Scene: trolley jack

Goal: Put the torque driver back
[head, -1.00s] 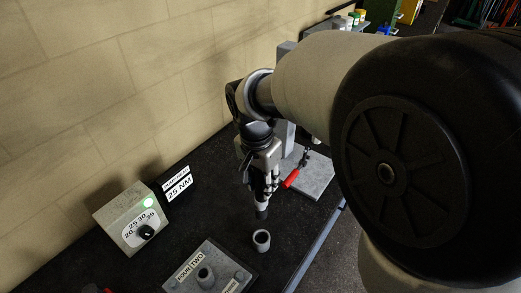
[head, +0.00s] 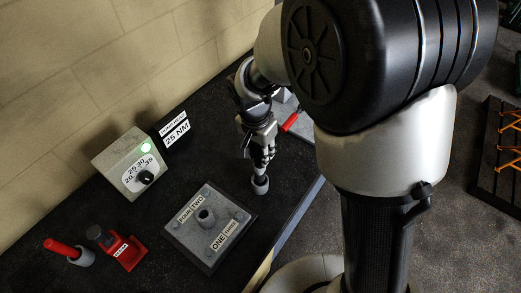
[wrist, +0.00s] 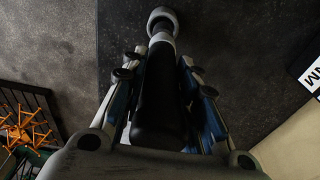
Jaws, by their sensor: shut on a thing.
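My gripper (head: 262,150) is shut on the torque driver, which has a black handle and a grey lower end; its dark body (wrist: 160,95) fills the middle of the wrist view between the fingers. It points down at a small grey round holder (head: 260,186) on the dark bench. The driver's lower end meets the mouth of this holder, which also shows at the top of the wrist view (wrist: 162,14). How deep the end sits in it, I cannot tell.
A grey plate (head: 190,238) with number labels and a central post lies left of the holder. A dial box (head: 132,172) with a green light and a 25 NM sign (head: 176,131) stand behind. A red-handled tool (head: 62,248) and a red block (head: 128,255) are at left.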

